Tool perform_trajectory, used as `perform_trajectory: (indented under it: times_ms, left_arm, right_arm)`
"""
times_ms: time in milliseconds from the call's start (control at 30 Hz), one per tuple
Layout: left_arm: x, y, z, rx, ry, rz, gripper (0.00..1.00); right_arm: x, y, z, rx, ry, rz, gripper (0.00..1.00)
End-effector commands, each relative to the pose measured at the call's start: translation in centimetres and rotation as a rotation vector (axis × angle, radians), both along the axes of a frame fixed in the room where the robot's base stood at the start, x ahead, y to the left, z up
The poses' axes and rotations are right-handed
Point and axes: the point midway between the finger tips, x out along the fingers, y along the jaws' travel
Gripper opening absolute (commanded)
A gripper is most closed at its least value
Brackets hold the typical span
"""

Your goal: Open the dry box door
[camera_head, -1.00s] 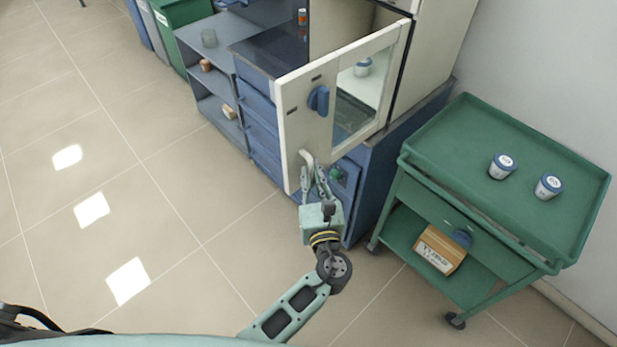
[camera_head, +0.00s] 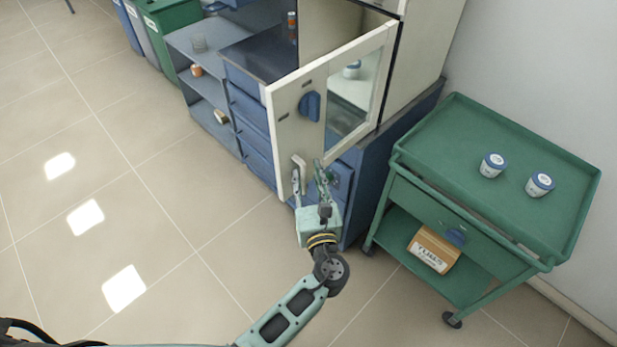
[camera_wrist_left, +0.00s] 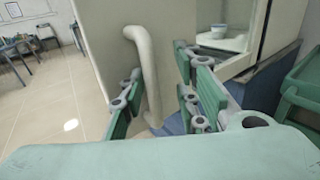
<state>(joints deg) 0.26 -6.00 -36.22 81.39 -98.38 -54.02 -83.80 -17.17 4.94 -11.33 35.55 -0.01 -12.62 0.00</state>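The dry box door (camera_head: 284,122) is a white-framed door with a glass pane and a blue knob (camera_head: 309,106). It stands swung out from the dry box, ajar, with the inside partly showing. Its pale curved handle (camera_head: 299,170) is near the lower free edge. My left gripper (camera_head: 309,176) is open at the handle. In the left wrist view the handle (camera_wrist_left: 147,70) stands between the spread green fingers (camera_wrist_left: 158,102), with a visible gap on the right side. My right gripper is not in view.
A green cart (camera_head: 425,148) stands to the right with two lidded cups (camera_head: 492,165) on top and a cardboard box (camera_head: 432,250) below. A blue bench (camera_head: 385,150) carries the dry box. Grey shelves (camera_head: 185,48) are behind left. The floor at left is clear.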

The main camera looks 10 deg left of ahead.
Motion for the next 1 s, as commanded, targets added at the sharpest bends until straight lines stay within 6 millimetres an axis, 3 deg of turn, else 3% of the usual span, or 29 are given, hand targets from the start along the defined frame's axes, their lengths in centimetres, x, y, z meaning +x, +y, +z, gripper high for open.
perform_trajectory:
  times_ms: [267, 700, 1000]
  left_arm:
    - [-1.5, -0.4, -0.2, 0.001, 0.003, 0.000, 0.29]
    - [-9.7, -3.0, -0.2, 0.000, 0.003, -0.001, 0.29]
    - [-11.5, -3.6, 0.0, 0.000, 0.000, -0.001, 0.29]
  right_arm:
    - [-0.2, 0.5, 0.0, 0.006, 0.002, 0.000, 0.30]
    - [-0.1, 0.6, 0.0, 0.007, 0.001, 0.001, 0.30]
    - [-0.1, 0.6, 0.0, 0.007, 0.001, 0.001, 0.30]
